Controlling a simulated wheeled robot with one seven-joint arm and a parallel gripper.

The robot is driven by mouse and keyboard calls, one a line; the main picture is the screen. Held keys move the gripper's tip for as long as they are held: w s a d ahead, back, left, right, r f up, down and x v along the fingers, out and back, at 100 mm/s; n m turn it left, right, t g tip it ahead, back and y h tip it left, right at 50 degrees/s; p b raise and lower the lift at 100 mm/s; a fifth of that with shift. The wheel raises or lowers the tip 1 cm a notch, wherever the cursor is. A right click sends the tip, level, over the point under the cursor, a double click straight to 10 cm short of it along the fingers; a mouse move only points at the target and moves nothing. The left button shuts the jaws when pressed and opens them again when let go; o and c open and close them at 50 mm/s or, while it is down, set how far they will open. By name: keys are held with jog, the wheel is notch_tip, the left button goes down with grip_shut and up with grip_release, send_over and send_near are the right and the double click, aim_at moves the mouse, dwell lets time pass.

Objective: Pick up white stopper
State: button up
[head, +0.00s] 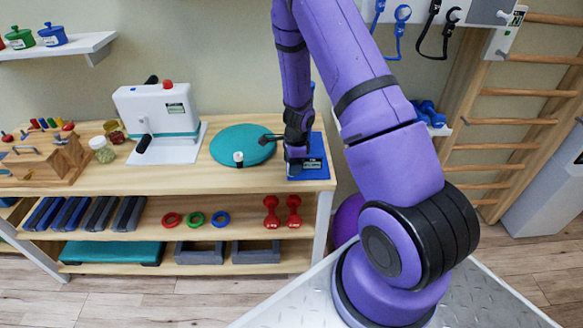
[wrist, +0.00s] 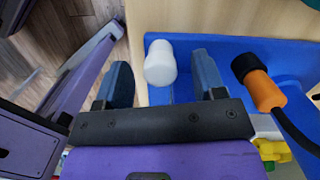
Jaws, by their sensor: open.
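The white stopper (wrist: 159,62) shows in the wrist view as a rounded white cylinder. It lies between the fingertips of my gripper (wrist: 163,75), at the edge of a blue tray (wrist: 228,50). The fingers are open, with a gap visible to the stopper on either side, and I cannot tell how far below them it lies. In the head view, my gripper (head: 296,162) is pointed down over the blue tray (head: 320,150) at the right end of the wooden bench. I cannot make out the stopper there.
An orange, black-capped object with a cable (wrist: 262,88) lies right of the stopper. A teal disc (head: 228,150) with a small white, black-topped item (head: 238,158) stands left of the tray. Yellow and green pieces (wrist: 270,150) show near the gripper. The bench edge is close.

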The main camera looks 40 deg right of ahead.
jog(key=shift+f, duration=0.5)
jog(key=shift+a, duration=0.1)
jog(key=c, duration=1)
